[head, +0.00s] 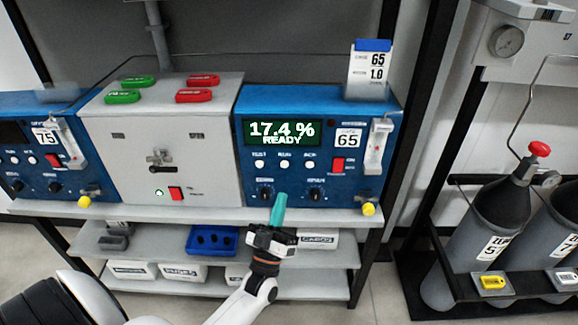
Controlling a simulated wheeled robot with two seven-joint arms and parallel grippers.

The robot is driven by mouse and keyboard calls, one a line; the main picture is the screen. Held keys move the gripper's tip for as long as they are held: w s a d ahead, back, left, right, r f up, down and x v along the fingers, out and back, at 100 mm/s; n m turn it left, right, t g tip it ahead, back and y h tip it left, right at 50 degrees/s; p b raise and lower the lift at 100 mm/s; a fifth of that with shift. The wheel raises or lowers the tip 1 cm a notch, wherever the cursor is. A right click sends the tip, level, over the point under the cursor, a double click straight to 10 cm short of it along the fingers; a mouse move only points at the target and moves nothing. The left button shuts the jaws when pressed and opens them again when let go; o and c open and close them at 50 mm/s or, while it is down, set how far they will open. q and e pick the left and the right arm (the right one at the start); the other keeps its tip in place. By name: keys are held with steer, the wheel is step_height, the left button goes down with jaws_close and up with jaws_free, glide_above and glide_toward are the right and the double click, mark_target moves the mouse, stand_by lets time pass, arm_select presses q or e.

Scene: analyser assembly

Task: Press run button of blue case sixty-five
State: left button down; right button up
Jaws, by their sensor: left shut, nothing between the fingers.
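The blue case sixty-five (222,185) stands on the shelf at centre right, with a plate reading 65 (348,138). Its lit display (281,132) reads 17.4 % READY. Below the display is a row of three small white buttons. The middle one, the run button (284,164), is uncovered; its small label is hard to read. My left gripper (280,200) is shut and empty, its teal fingers pointing up. In the picture its tips lie below the button row, between the two black knobs, apart from the run button. My right gripper is out of view.
A grey unit (125,150) with red and green tags stands left of the case, then a blue case marked 75 (75,162). The case has a red switch (337,164) and yellow knob (368,208). Gas cylinders (480,225) stand at right. Bins fill the lower shelf.

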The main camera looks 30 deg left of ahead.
mark_target(285, 165)
arm_select(q)
steer(key=shift+w+a+b, duration=0.65)
steer(key=shift+w+a, duration=0.15)
steer(key=shift+w, duration=0.45)
steer(key=shift+w+a+b, duration=0.6)
steer(key=shift+w+a, duration=0.15)
steer(key=shift+w, duration=0.55)
steer(key=shift+w+a+b, duration=0.65)
steer(key=shift+w+a, duration=0.15)
steer(key=shift+w, duration=0.45)
steer(key=shift+w, duration=0.1)
steer(key=shift+w+a, duration=0.2)
steer(key=shift+w, duration=0.05)
steer(key=shift+w+a+b, duration=0.2)
steer(key=shift+w+b, duration=0.15)
steer(key=shift+b, duration=0.2)
steer(key=shift+s, duration=0.1)
steer(key=shift+s+d+p, duration=0.45)
steer(key=shift+s, duration=0.2)
